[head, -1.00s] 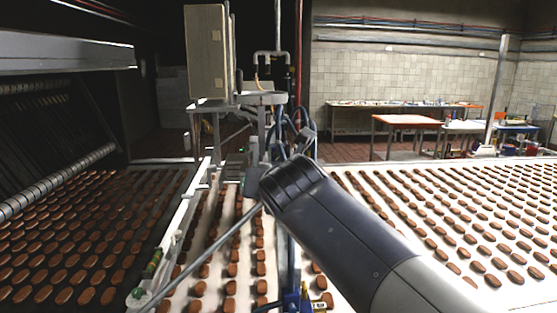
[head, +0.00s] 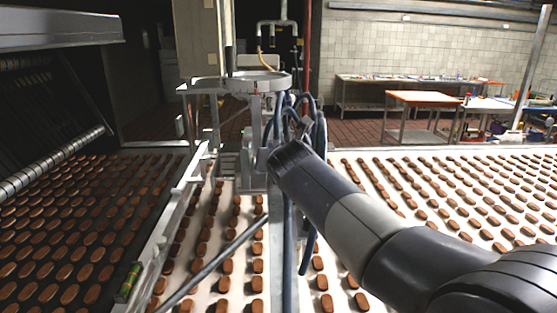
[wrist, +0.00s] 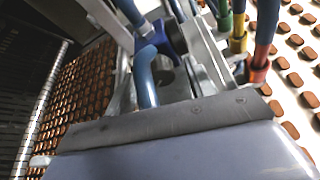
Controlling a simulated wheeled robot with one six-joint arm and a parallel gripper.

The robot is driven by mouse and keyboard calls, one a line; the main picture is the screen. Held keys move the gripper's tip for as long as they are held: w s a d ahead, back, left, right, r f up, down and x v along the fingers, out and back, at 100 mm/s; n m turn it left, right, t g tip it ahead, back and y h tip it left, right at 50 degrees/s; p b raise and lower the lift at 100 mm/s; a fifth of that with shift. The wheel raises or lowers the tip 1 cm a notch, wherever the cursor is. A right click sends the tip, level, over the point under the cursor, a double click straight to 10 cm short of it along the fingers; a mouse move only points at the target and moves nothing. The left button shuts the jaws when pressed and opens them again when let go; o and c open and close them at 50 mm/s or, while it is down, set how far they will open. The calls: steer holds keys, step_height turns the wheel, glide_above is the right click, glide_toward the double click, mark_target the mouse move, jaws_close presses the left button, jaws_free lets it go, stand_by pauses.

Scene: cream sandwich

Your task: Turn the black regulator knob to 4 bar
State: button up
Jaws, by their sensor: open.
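I cannot make out the black regulator knob for certain in either view. No pressure reading is legible. My gripper (head: 306,128) is at the far end of my arm in the head view, close to the blue hoses (head: 320,130) and the metal stand. It is small and partly hidden there. It is open, and I see nothing held in it.
Conveyor belts with rows of brown biscuits lie on the left (head: 70,230) and right. A metal guide rail (head: 165,240) and a slanting rod (head: 215,262) run beside the middle lane. A round metal platform (head: 235,84) stands behind. Coloured hose fittings (wrist: 258,70) crowd the wrist view's right.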

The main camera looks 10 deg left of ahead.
steer(key=c, duration=1)
steer(key=shift+o, duration=0.2)
steer(key=shift+d+m+y, duration=0.1)
steer(key=shift+m+y, duration=0.7)
steer(key=shift+m, duration=0.3)
steer(key=o, duration=1)
steer(key=shift+c, duration=0.2)
steer(key=shift+s, duration=0.1)
steer(key=b+v, duration=0.2)
steer(key=v, duration=0.8)
steer(key=shift+s+d+r+b, duration=0.15)
steer(key=shift+s+b, duration=0.15)
